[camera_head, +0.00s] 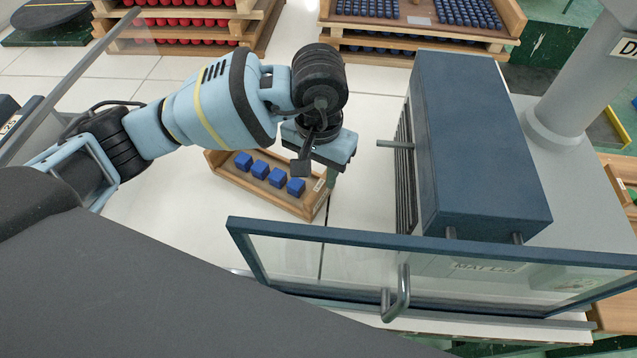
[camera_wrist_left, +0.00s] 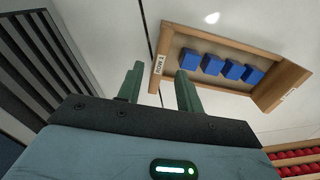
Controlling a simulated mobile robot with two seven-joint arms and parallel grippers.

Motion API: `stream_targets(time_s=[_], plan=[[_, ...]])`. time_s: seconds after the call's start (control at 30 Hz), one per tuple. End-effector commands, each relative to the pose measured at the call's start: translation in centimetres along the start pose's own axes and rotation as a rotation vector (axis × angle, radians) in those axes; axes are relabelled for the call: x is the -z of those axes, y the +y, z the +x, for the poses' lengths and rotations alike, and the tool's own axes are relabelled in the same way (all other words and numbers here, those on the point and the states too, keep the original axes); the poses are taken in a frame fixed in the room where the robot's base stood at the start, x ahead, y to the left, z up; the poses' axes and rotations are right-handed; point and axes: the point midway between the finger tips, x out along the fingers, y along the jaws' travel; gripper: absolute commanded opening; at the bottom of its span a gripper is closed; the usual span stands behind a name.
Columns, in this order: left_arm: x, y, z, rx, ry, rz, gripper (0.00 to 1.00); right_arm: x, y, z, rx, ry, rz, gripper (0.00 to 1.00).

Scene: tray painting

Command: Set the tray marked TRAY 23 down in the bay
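A shallow wooden tray (camera_head: 268,198) with a row of several blue blocks (camera_head: 261,168) lies on the white surface, below and left of my left gripper (camera_head: 329,178). Its right end carries a white label (camera_head: 320,184), too small to read fully. The tray (camera_wrist_left: 222,84) also shows in the left wrist view. There its labelled end appears between the open fingers of my left gripper (camera_wrist_left: 160,82), with clear gaps on both sides. I cannot tell whether the fingers straddle it or are still above it. My right gripper is not in view. I cannot identify the bay.
A dark blue box (camera_head: 478,150) with a slatted side stands right of the gripper. A blue-framed glass panel (camera_head: 330,262) with a handle (camera_head: 398,297) stands in front. Racks with red (camera_head: 190,22) and blue pieces (camera_head: 420,12) stand behind. White surface is clear around the tray.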

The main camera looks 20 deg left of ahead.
Motion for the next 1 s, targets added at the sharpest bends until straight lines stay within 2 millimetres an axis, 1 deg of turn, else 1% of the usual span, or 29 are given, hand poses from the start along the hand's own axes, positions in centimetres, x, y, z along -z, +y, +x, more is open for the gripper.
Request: stream_targets(time_s=[0.03,0.1,0.2,0.3,0.47,1.0], plan=[[0.1,0.0,-1.0,0.0,0.005,0.0,0.36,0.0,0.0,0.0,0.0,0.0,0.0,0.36],[0.0,0.0,-2.1,0.001,0.003,0.0,0.36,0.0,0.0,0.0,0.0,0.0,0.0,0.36],[0.0,0.0,-3.4,0.0,0.002,0.001,0.36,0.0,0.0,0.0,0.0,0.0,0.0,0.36],[0.0,0.0,-4.2,0.0,0.001,0.0,0.36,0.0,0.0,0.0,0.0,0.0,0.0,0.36],[0.0,0.0,-4.7,-0.001,0.0,0.0,0.36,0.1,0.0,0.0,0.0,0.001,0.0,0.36],[0.0,0.0,-4.6,0.0,-0.001,0.0,0.36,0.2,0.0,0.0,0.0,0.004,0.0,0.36]])
